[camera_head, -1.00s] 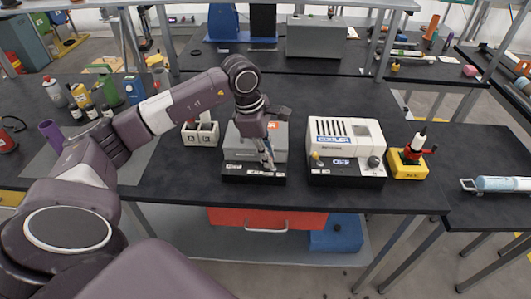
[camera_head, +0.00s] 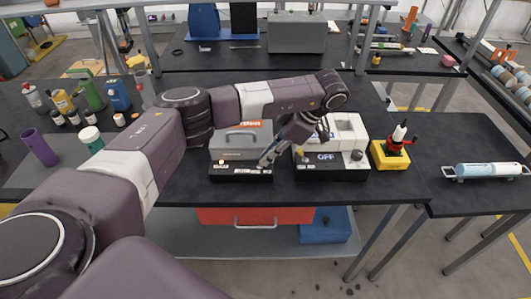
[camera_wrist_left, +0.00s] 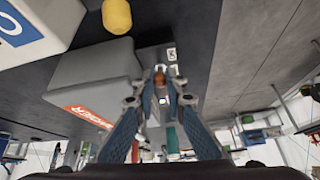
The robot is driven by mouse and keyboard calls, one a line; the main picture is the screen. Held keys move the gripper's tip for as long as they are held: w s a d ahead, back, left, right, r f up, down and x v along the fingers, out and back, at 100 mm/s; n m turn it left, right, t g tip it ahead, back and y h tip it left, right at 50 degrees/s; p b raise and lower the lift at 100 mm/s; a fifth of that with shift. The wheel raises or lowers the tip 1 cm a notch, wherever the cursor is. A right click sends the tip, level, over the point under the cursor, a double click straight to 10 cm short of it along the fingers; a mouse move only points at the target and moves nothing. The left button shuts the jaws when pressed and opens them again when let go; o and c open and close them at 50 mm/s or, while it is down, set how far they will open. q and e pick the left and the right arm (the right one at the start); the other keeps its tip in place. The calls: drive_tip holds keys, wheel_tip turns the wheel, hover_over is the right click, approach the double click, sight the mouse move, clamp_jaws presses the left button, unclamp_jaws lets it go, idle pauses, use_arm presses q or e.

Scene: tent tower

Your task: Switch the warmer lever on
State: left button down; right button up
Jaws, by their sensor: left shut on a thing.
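The warmer is a grey box (camera_head: 232,141) with an orange label, on a black base (camera_head: 236,174) near the table's front edge. It also shows in the left wrist view (camera_wrist_left: 95,78), at the left. My right gripper is not in view.
A white machine with an OFF panel (camera_head: 326,157) stands close to the right of the gripper; its yellow knob (camera_wrist_left: 117,16) shows in the left wrist view. A yellow block (camera_head: 390,155) with a red-topped piece is further right. Bottles stand at the left.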

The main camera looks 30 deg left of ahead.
use_arm(q)
drive_tip(key=shift+w+d+y, duration=0.1)
drive_tip(key=shift+d+y, duration=0.05)
drive_tip(key=shift+y, duration=0.15)
drive_tip(key=c, duration=2.2)
unclamp_jaws()
drive_tip(key=shift+f, duration=0.1)
drive_tip(key=shift+c, duration=0.2)
drive_tip(key=v, duration=1.2)
drive_tip(key=shift+w, duration=0.15)
